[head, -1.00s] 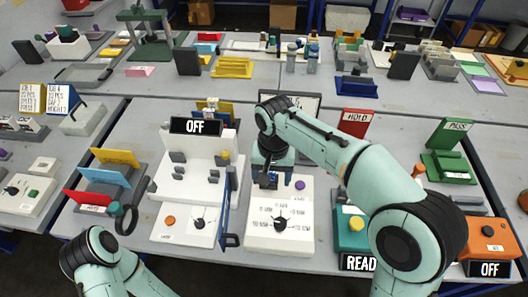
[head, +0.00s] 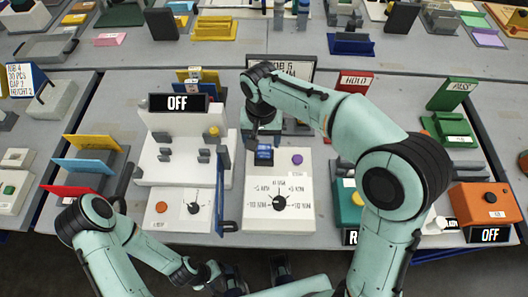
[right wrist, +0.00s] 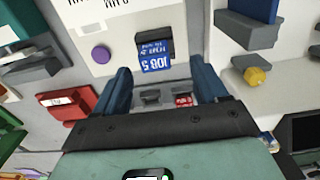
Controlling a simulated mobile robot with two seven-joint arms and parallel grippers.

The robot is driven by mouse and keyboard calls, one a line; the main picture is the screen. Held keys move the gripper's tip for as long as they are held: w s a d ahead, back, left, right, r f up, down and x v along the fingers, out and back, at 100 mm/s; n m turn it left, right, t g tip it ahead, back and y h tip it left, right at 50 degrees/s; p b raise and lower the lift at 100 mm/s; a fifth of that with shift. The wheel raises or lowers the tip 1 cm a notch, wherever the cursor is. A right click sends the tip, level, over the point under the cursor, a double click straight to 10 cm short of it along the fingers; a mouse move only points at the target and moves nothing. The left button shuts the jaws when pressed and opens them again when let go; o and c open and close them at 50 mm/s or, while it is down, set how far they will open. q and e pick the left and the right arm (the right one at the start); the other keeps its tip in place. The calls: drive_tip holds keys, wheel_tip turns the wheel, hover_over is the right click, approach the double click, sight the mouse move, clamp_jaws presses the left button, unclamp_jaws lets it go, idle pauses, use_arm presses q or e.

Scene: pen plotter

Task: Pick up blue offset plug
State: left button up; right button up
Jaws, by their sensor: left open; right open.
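A small blue piece with white "JOB 5" lettering (head: 264,155) sits at a dark slot near the back of a white panel box (head: 270,232); I take it to be the blue offset plug. It also shows in the right wrist view (right wrist: 155,58), just beyond the fingertips. My right gripper (head: 263,140) hangs right behind and above it, partly covered by its own arm. In the right wrist view my right gripper (right wrist: 161,76) is open, its two fingers apart and nothing clamped between them. My left gripper (head: 255,268) is open and empty at the front edge.
The box carries a purple button (head: 297,159) and a black dial (head: 279,202).

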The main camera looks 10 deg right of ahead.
sight(264, 147)
drive_tip(key=f, duration=0.5)
drive_tip(key=shift+s+d, duration=0.1)
drive_tip(key=shift+d, duration=0.25)
drive_tip(key=shift+r, duration=0.1)
drive_tip(key=c, duration=1)
drive_tip(key=shift+c, duration=0.2)
